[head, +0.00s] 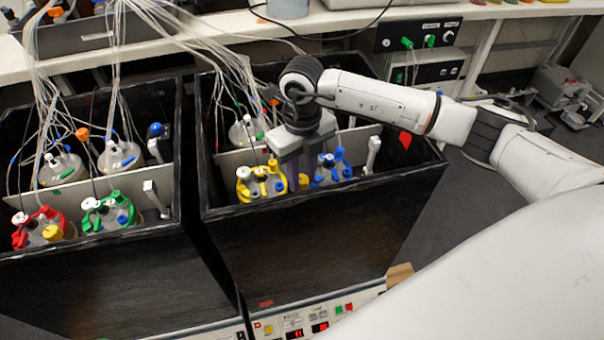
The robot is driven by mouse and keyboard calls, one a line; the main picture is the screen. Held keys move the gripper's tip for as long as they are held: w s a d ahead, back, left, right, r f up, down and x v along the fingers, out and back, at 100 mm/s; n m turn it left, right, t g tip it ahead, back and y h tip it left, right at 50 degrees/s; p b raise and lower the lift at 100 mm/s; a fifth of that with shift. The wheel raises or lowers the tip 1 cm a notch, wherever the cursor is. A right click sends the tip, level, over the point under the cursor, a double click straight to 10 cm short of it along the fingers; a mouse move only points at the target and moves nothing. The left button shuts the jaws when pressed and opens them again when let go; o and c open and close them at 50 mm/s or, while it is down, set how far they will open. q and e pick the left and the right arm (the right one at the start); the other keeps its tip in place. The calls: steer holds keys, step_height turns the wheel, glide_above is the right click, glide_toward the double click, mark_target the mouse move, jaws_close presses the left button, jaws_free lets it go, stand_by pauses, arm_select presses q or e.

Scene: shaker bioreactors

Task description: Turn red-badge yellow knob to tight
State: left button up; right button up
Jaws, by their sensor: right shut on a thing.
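My right gripper (297,172) reaches down into the right black box between the yellow-collared bottle (258,184) and the blue-collared bottle (332,172). It is shut on a yellow knob (303,182), mostly hidden by the fingers, with a little yellow showing at their lower end. The knob's turn position cannot be seen. Another yellow knob (53,233) is on the red-collared bottle (32,230) in the left box. My left gripper is not in view.
The black boxes' raised walls (325,192) surround the bottles. A green-collared bottle (108,213) stands in the left box. Thin tubes (205,45) hang down from the white bench (340,20) into both boxes. A control panel (320,318) lies below the right box.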

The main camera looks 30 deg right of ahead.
steer(key=shift+w+r, duration=0.1)
steer(key=shift+r, duration=0.05)
stand_by(0.3)
steer(key=o, duration=1)
steer(key=shift+o, duration=0.2)
step_height(320, 180, up, 10)
